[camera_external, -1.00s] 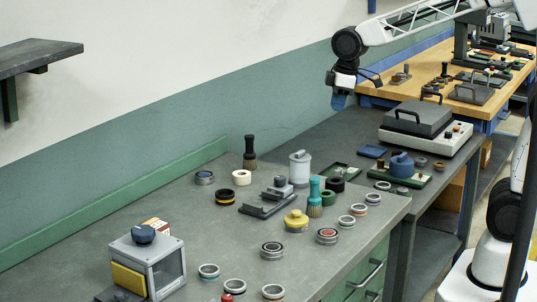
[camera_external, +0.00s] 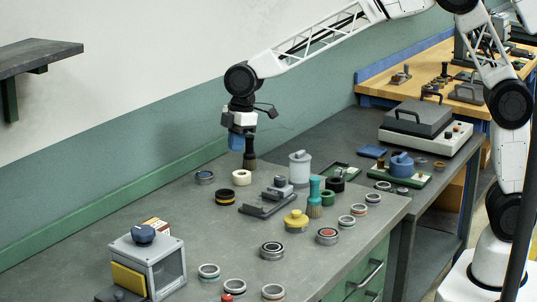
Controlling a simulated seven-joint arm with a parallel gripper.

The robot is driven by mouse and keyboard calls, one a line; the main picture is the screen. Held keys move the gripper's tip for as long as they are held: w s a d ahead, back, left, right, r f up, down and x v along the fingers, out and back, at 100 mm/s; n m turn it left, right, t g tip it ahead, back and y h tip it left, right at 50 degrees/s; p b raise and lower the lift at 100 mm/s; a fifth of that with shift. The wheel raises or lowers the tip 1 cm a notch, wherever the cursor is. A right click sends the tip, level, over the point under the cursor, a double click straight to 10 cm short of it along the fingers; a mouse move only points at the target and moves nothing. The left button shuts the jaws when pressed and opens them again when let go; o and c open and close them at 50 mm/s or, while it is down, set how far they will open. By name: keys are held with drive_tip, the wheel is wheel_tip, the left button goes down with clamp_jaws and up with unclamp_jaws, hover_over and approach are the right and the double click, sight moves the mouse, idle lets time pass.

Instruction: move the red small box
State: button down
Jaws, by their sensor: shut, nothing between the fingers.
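A small box with red and white faces (camera_external: 157,225) sits on the grey bench at the lower left. It is partly hidden behind the grey clear-sided case with a dark blue knob. My gripper (camera_external: 236,146), with blue fingers, hangs above the rear part of the bench, up and to the right of the box. It is shut and empty, and well apart from the box. It overlaps the handle of a dark brush in the picture; I cannot tell whether they touch.
The clear-sided case (camera_external: 150,262) with a yellow panel stands in front of the box. The dark brush (camera_external: 250,161), a white canister (camera_external: 300,168), a teal-handled brush (camera_external: 315,198) and several rings stand to the right. The bench left of the rings is mostly clear.

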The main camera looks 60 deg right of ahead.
drive_tip(key=w+a+f+n, duration=0.1)
drive_tip(key=w+a+f, duration=0.1)
drive_tip(key=a, duration=0.3)
drive_tip(key=w+a+f+n, duration=0.1)
drive_tip(key=w+a+f, duration=0.1)
drive_tip(key=a+f, duration=0.3)
drive_tip(key=w+a+f+n, duration=0.2)
drive_tip(key=a+f, duration=0.2)
drive_tip(key=a, duration=0.2)
drive_tip(key=shift+w+g, duration=0.1)
drive_tip(key=shift+g, duration=0.2)
drive_tip(key=shift+a, duration=0.15)
